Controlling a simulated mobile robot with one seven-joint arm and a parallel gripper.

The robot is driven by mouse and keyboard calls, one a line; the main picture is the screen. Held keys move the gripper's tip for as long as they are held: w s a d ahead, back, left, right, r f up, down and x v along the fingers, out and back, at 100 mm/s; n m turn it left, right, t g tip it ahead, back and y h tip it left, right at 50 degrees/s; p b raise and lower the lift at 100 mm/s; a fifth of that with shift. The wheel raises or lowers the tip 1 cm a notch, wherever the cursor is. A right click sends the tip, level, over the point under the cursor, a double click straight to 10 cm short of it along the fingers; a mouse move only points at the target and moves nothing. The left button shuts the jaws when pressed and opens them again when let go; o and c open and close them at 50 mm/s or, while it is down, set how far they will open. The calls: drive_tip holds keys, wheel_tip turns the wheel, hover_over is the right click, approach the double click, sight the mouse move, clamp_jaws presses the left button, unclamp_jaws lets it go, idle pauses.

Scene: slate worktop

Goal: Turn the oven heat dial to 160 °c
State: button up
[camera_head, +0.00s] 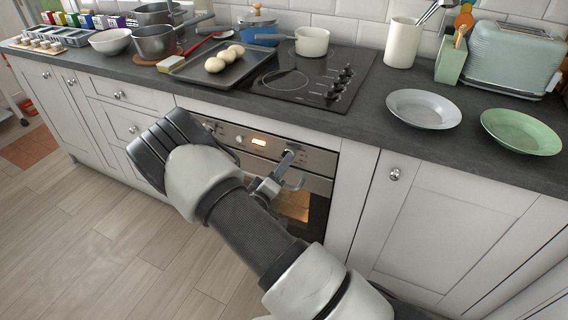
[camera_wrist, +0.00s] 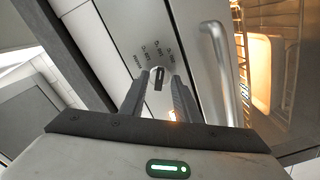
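The oven (camera_head: 310,163) has a steel control panel with a lit display (camera_head: 258,141). The heat dial (camera_head: 287,158) is at the panel's right. In the wrist view the dial (camera_wrist: 158,76) has a dark pointer, and small printed marks run beside it; I cannot read its setting. My gripper (camera_wrist: 158,84) is at the panel, its two dark fingers on either side of the dial. The gaps are too small to tell whether the fingers touch it. In the head view my arm hides most of the gripper.
The oven handle (camera_wrist: 222,75) stands out close beside the dial, with the glowing oven window (camera_wrist: 262,60) beyond. Above is the worktop (camera_head: 360,130) with a hob (camera_head: 300,85), a baking tray (camera_head: 225,72) and plates (camera_head: 423,108). The floor (camera_head: 90,230) at left is clear.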

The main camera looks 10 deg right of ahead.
drive_tip(key=p+v, duration=0.2)
drive_tip(key=v, duration=1.4)
drive_tip(key=shift+s+a, duration=0.25)
drive_tip(key=shift+s, duration=0.05)
